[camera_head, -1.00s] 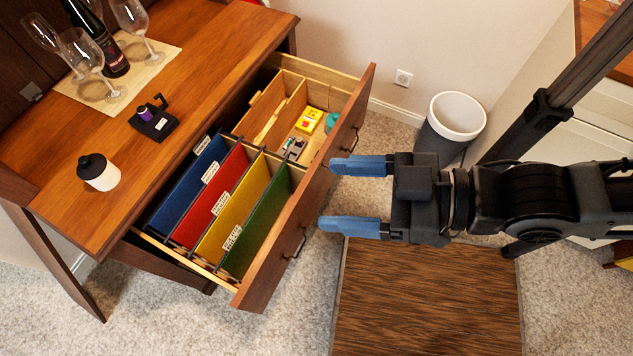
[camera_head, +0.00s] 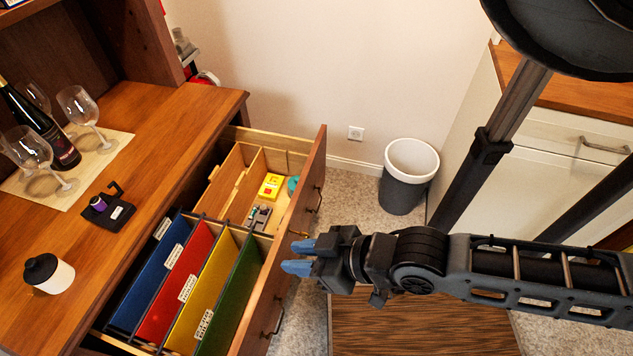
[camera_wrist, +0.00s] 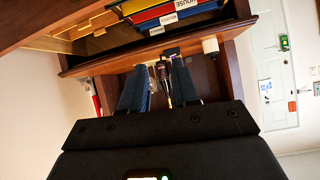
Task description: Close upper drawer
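The upper drawer of the wooden desk is pulled well out, its brown front (camera_head: 296,203) facing right in the head view. It holds blue, red, yellow and green hanging folders (camera_head: 195,280) and a wooden divider compartment. Two dark handles sit on the front, at its far end (camera_head: 315,200) and near end (camera_head: 279,322). My gripper (camera_head: 293,256) is open, with its blue fingers pointing at the outer face of the front, between the handles. The fingertips look very close to it; I cannot tell if they touch. In the wrist view the fingers (camera_wrist: 158,88) are apart and nothing shows held.
The desk top (camera_head: 155,150) carries a bottle (camera_head: 62,150), wine glasses and a lidded white cup (camera_head: 48,275). A grey bin with a white rim (camera_head: 405,178) stands beyond my arm. A brown mat (camera_head: 420,325) lies on the carpet below it. A white cabinet (camera_head: 560,135) stands at right.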

